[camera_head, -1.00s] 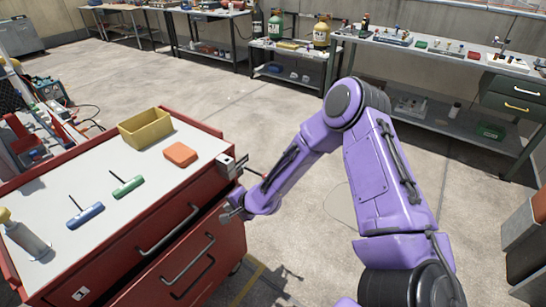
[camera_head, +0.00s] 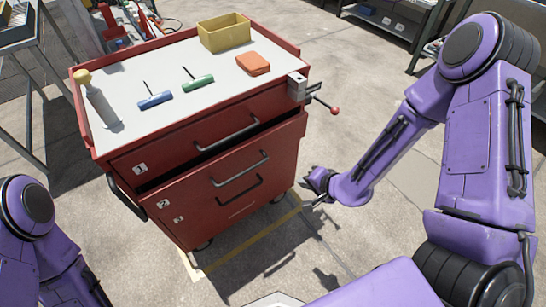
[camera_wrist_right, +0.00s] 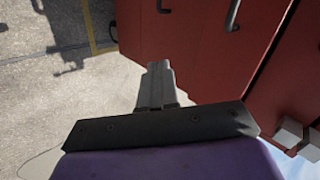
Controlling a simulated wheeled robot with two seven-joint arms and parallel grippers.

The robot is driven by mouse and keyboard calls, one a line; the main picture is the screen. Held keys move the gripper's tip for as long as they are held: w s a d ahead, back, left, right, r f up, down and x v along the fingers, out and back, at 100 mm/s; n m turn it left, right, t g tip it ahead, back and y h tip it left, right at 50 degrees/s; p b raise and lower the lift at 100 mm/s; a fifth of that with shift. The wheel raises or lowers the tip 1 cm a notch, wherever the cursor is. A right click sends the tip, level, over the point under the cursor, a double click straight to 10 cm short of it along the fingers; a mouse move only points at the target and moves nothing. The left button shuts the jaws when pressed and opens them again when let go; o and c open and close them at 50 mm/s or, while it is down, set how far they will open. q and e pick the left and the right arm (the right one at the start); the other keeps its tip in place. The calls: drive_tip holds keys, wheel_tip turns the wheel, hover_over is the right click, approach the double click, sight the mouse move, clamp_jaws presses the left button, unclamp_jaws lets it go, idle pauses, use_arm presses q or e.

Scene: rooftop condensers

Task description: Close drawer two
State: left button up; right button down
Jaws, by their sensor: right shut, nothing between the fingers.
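Drawer two (camera_head: 200,200), marked with a 2, is part of the red tool cart. It is pulled out, with a dark gap above its front edge below drawer one (camera_head: 190,145). Its bar handle (camera_head: 240,170) faces me. My right gripper (camera_head: 316,188) is just right of the cart's front corner, low over the floor, apart from the handle. In the right wrist view its fingers (camera_wrist_right: 157,85) are together and empty, with a red drawer front (camera_wrist_right: 195,50) beyond them to the right. My left gripper is out of view; only left arm links show at bottom left.
On the cart top are a yellow bin (camera_head: 224,38), an orange block (camera_head: 253,66), blue (camera_head: 155,100) and green (camera_head: 198,84) T-handle tools and a bottle (camera_head: 103,108). A vise (camera_head: 297,86) with a red-knobbed lever juts from its right edge. Floor to the right is open.

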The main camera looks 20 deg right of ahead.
sight(257, 141)
drive_tip(key=s+a+f+n+t+y+b, duration=0.1)
drive_tip(key=s+a+f+t+y+b, duration=0.15)
drive_tip(key=a+t+b, duration=0.35)
wheel_tip(257, 141, up, 8)
drive_tip(key=w+f+m+t+p, duration=0.1)
drive_tip(key=w+m+t+p, duration=0.1)
drive_tip(key=m+t, duration=0.15)
drive_tip(key=shift+m+h, duration=0.35)
drive_tip(key=shift+h, duration=0.2)
drive_tip(key=b+x, duration=1.2)
drive_tip(key=shift+w+d+r, duration=0.1)
drive_tip(key=shift+w+d, duration=0.1)
drive_tip(key=shift+w, duration=0.1)
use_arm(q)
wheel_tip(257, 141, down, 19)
use_arm(e)
drive_tip(key=shift+w+a, duration=0.15)
drive_tip(key=shift+w, duration=0.45)
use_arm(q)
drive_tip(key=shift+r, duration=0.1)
